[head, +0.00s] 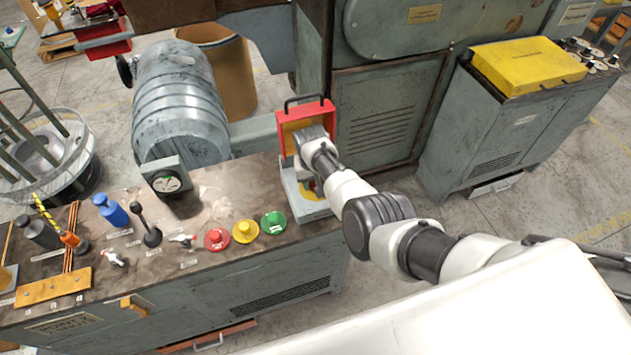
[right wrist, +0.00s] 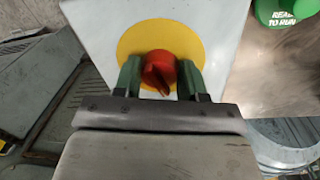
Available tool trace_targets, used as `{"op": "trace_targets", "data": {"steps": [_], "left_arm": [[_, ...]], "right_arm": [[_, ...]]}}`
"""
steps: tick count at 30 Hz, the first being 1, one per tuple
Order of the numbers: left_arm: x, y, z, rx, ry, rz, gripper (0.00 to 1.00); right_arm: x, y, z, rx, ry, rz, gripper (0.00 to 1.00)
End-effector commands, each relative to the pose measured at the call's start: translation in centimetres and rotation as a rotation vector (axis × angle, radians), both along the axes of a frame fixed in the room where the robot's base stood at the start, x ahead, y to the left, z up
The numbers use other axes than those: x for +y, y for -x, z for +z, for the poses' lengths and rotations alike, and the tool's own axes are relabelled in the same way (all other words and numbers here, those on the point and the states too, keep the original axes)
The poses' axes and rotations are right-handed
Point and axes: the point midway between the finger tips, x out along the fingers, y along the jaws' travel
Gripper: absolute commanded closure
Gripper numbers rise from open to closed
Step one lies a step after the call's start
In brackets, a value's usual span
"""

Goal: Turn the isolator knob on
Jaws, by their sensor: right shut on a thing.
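The isolator knob (right wrist: 158,72) is red and sits on a yellow disc (right wrist: 203,38) on a pale panel in the right wrist view. My right gripper (right wrist: 160,78) has its two green fingers on either side of the knob and is shut on it. In the head view, my right gripper (head: 312,140) is over the grey isolator box (head: 307,205) at the right end of the bench. It hides the knob there; part of the yellow disc shows below it. My left gripper is not in view.
Red (head: 217,239), yellow (head: 245,231) and green (head: 273,222) buttons lie left of the box on the bench (head: 215,285). A gauge (head: 166,182), a black lever (head: 148,226) and blue bottle-like handle (head: 111,210) stand further left. A grey cabinet (head: 470,130) stands at the right.

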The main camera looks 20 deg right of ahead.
Motion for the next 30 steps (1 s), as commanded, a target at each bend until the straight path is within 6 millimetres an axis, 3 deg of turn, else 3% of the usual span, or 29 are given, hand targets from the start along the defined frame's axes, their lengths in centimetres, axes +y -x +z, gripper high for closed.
{"op": "trace_targets", "data": {"steps": [30], "left_arm": [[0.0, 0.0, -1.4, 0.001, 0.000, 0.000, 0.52]], "right_arm": [[-0.1, -0.2, 0.0, -0.002, 0.001, -0.931, 0.82]]}}
